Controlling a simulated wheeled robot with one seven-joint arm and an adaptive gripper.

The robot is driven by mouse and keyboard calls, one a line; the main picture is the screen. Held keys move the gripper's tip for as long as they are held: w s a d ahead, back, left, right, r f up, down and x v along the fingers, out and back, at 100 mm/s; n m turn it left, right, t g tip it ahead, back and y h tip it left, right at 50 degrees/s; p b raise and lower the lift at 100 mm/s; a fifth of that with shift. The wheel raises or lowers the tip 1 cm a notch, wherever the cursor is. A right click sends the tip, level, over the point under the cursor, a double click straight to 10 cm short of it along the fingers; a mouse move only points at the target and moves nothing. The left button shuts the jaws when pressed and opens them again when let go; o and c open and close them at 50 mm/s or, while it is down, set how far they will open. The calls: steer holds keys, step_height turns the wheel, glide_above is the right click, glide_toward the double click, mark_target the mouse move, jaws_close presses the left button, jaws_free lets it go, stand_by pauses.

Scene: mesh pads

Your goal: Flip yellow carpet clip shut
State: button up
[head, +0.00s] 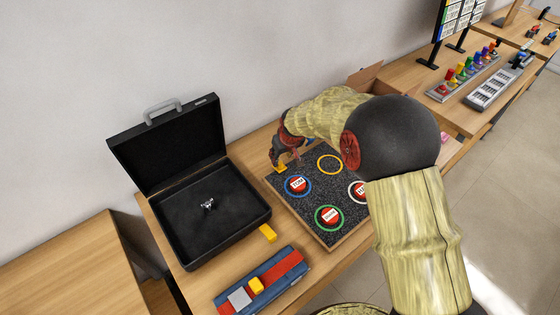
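A small yellow piece (279,168), which looks like the yellow carpet clip, is at the far left corner of the dark carpeted board (303,219). My gripper (281,160) points down right at this piece and partly hides it. I cannot tell whether it touches the piece, or whether the clip stands open or shut. The fingers are small and dark here, and their opening does not show clearly.
The board bears coloured rings and red buttons, such as one in a blue ring (297,185). An open black case (246,222) stands left of it. My arm covers the board's right side.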

mark_target(280, 163)
steer(key=b+x, duration=0.1)
steer(key=x, duration=0.5)
steer(key=shift+c, duration=1.1)
jaws_close()
